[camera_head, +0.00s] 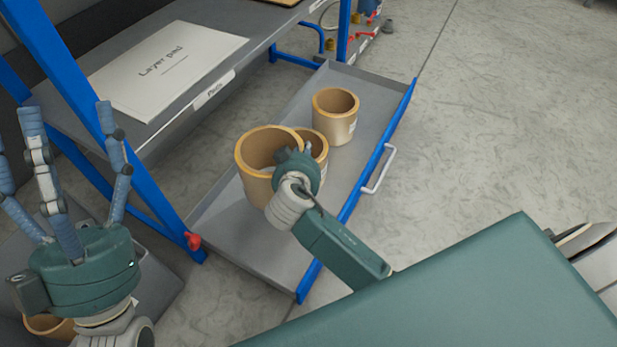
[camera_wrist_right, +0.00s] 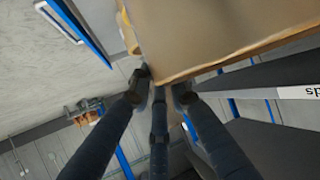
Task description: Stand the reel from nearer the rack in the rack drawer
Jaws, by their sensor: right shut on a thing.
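My right gripper (camera_head: 292,165) is shut on a tan cardboard reel (camera_head: 256,182), which looks upright, in or just over the open grey rack drawer (camera_head: 277,252). I cannot tell whether it touches the drawer floor. In the right wrist view the fingers (camera_wrist_right: 160,92) meet the edge of the reel (camera_wrist_right: 225,35), which fills the top. A second reel (camera_head: 321,150) shows partly behind the held one. A third reel (camera_head: 335,117) stands upright further back in the drawer. My left gripper (camera_head: 75,185) is at the left with its fingers spread, empty.
The drawer has a blue front with a pale handle (camera_head: 379,170). A shelf above holds a white layer pad (camera_head: 165,68). A blue rack post (camera_head: 100,120) stands between my left gripper and the drawer. Another reel (camera_head: 45,325) lies low at the left. Floor to the right is clear.

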